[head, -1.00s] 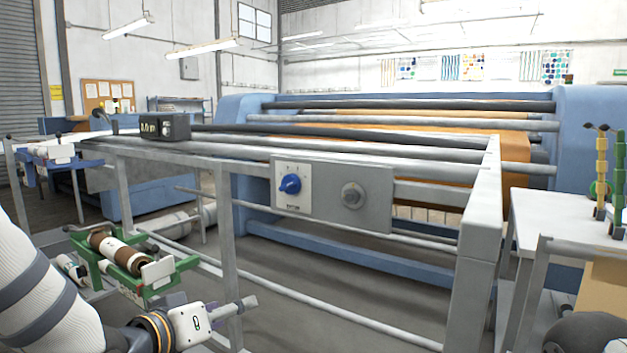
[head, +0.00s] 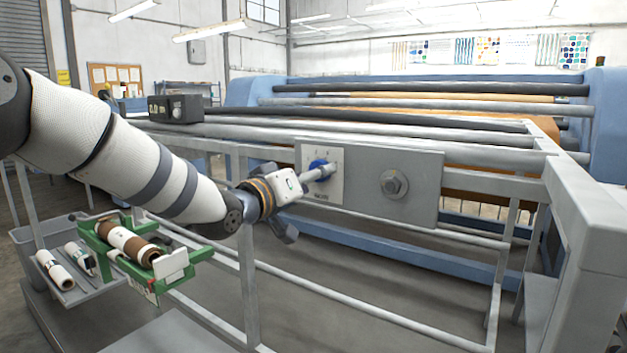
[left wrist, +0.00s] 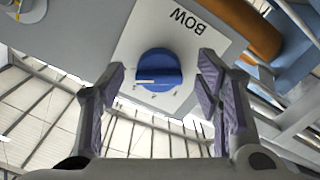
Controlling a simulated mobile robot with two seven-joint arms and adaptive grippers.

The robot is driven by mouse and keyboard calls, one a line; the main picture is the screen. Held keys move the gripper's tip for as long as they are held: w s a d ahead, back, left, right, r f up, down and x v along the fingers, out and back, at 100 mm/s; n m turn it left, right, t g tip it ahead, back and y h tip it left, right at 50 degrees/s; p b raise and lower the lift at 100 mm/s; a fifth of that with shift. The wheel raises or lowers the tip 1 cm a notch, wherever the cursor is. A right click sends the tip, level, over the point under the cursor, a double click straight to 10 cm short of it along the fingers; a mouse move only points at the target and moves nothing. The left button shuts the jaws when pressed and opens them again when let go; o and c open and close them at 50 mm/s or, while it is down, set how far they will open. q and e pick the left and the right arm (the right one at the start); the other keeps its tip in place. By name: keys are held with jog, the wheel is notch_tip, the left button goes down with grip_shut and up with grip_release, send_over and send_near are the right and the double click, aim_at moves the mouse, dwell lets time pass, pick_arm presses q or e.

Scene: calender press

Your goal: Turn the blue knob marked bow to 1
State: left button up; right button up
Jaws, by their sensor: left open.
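The blue knob (head: 318,165) sits on a white plate on the grey control panel, partly hidden by my left gripper in the head view. In the left wrist view the knob (left wrist: 158,68) shows whole, with BOW printed upside down on its plate (left wrist: 187,28). Its white pointer line lies toward the picture's left; the small scale marks are too blurred to read. My left gripper (left wrist: 161,72) is open, one finger on each side of the knob in that view. I cannot tell whether the fingers touch it. My right gripper is out of view.
A round metal fitting (head: 394,184) sits on the same panel (head: 425,165), right of the knob. A black box (head: 176,109) stands on the rail at left. A green cradle (head: 160,285) with a roll (head: 132,243) is below my left arm.

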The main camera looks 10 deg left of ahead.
pick_arm(q)
jog(key=shift+w+r, duration=0.15)
jog(key=shift+w, duration=0.05)
jog(key=c, duration=1.2)
jog(key=shift+o, duration=0.2)
jog(key=shift+n, duration=0.3)
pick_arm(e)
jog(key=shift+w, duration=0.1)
pick_arm(q)
jog(key=shift+r+n+b, duration=0.2)
jog(key=shift+n+b, duration=0.55)
jog(key=shift+n, duration=5.05)
jog(key=shift+r+n+b, duration=0.15)
jog(key=shift+n+b, duration=0.6)
jog(key=shift+n, duration=5.05)
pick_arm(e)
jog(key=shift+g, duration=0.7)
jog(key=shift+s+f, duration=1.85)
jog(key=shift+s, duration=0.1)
pick_arm(q)
jog(key=shift+r, duration=0.1)
